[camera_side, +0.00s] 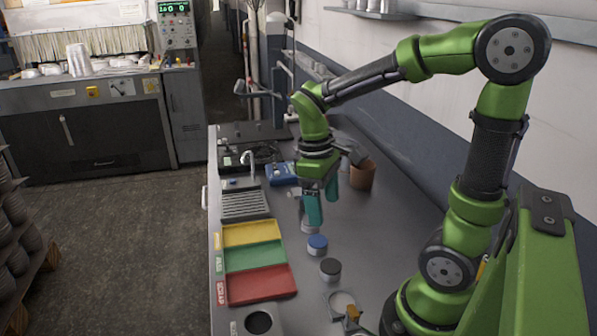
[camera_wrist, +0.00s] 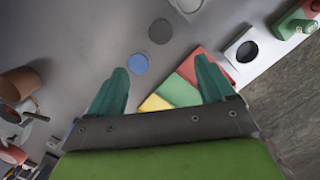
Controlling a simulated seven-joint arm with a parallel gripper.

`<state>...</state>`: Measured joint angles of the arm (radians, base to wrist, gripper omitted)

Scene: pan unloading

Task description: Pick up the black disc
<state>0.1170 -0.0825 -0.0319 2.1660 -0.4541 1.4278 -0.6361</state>
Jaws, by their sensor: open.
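The black disc (camera_side: 330,266) is the dark round top of a short, pale cylinder on the grey bench in the side view. In the wrist view it is a dark grey circle (camera_wrist: 160,31) near the top, beyond the fingertips. My gripper (camera_side: 322,205) is open, its teal fingers pointing down above the bench, behind the black disc in the side view. In the wrist view my gripper (camera_wrist: 161,66) has nothing between its fingers. A similar blue-topped piece (camera_side: 317,242) stands between the gripper and the black disc; it also shows in the wrist view (camera_wrist: 138,64).
Yellow (camera_side: 251,233), green (camera_side: 255,256) and red (camera_side: 261,284) trays lie left of the discs. A brown pot (camera_side: 362,175) stands behind the gripper. A pale piece (camera_side: 308,226) is partly hidden below the fingers.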

